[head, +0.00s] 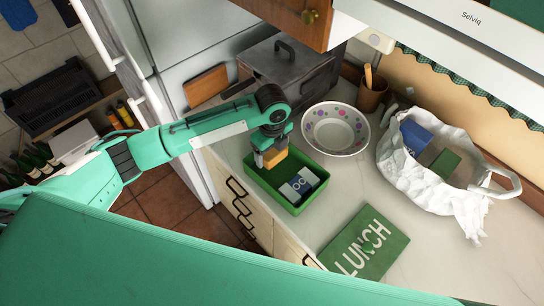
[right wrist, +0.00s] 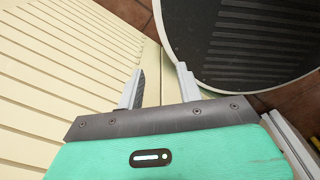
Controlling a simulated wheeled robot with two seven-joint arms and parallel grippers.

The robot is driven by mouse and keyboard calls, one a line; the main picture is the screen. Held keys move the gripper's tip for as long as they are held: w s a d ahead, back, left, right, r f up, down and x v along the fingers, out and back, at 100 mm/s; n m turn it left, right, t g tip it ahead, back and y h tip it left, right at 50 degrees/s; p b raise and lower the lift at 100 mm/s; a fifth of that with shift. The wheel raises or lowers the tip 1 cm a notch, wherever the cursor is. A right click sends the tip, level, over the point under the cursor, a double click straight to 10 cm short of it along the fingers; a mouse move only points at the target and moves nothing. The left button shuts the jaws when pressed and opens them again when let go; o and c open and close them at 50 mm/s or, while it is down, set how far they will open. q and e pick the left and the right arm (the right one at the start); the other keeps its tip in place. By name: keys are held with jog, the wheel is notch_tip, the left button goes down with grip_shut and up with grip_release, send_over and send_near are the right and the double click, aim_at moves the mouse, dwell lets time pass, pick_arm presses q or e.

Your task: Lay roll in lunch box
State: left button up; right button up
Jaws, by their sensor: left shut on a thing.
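The green lunch box (head: 306,203) stands open on the pale counter, with a blue and white packet (head: 300,186) lying in its right part. My left gripper (head: 269,152) is over the left part of the box, pointing down. It is shut on the golden-brown roll (head: 274,158), which is partly hidden by the fingers. I cannot tell whether the roll touches the box floor. The green lid marked LUNCH (head: 366,243) lies on the counter in front of the box. My right gripper (right wrist: 158,84) is open and empty in the right wrist view.
A dotted bowl (head: 335,129) stands just behind the box. A white bag (head: 432,176) with a blue carton (head: 415,137) and a green item is at right. A grey metal bread bin (head: 290,72) stands behind. In the right wrist view, a dark ribbed round surface (right wrist: 245,45) is near slatted cream panelling (right wrist: 60,70).

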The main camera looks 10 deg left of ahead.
pick_arm(q)
jog(key=shift+f, duration=0.7)
notch_tip(320, 180, down, 3)
jog(key=shift+f+p, duration=0.15)
jog(key=shift+p, duration=0.45)
jog(key=shift+f, duration=0.15)
pick_arm(e)
jog(key=shift+w+a+r, duration=0.1)
jog(key=shift+a+r, duration=0.15)
jog(key=shift+r, duration=0.35)
jog(key=shift+d, duration=0.1)
pick_arm(q)
jog(key=o, duration=0.7)
jog(key=shift+f, duration=0.1)
pick_arm(e)
jog(key=shift+d, duration=0.1)
